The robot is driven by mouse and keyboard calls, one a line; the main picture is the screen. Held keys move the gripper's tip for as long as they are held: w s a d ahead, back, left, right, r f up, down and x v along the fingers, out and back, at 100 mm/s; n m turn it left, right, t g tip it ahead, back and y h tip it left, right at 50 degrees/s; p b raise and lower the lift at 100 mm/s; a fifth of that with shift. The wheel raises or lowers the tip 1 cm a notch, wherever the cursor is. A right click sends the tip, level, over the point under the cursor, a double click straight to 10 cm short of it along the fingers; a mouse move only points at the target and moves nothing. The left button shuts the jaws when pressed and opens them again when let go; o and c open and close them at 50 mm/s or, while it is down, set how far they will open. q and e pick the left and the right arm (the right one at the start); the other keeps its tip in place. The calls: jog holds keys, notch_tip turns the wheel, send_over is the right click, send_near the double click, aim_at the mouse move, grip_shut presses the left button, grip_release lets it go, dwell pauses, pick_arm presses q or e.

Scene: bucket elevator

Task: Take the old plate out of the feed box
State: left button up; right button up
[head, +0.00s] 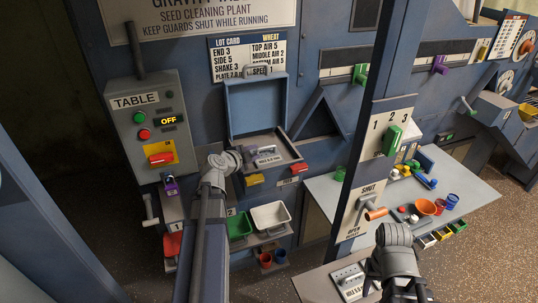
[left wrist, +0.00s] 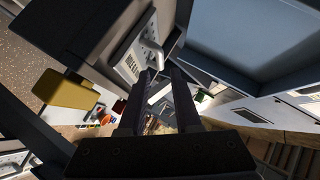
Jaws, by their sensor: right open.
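The feed box (head: 293,162) is on the machine front with its blue-grey lid (head: 255,105) raised. The old plate (head: 268,158), a pale labelled plate with a handle, lies inside; it also shows in the left wrist view (left wrist: 131,64) with its handle (left wrist: 152,54). My right gripper (head: 374,268) is open at the lower right, beside another labelled plate (head: 345,284) with a handle.
A control box (head: 152,125) marked TABLE reads OFF, left of the feed box. A post (head: 372,110) with a SHUT/OPEN lever (head: 375,213) stands to the right. Green (head: 240,224) and white (head: 268,215) bins sit below. The side table (head: 470,190) holds cups and small parts.

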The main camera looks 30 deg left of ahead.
aim_at(266, 148)
pick_arm(q)
jog(key=shift+b+x, duration=0.5)
jog(key=shift+x, duration=0.6)
jog(key=shift+d+b+x, duration=0.15)
jog(key=shift+b+x, duration=0.35)
jog(key=shift+x, duration=0.95)
jog(key=shift+d+b+x, duration=0.1)
jog(key=shift+b+x, duration=0.4)
jog(key=shift+x, duration=0.95)
jog(key=shift+r, duration=0.1)
jog(key=shift+s, duration=0.1)
jog(key=shift+c, duration=0.4)
grip_shut()
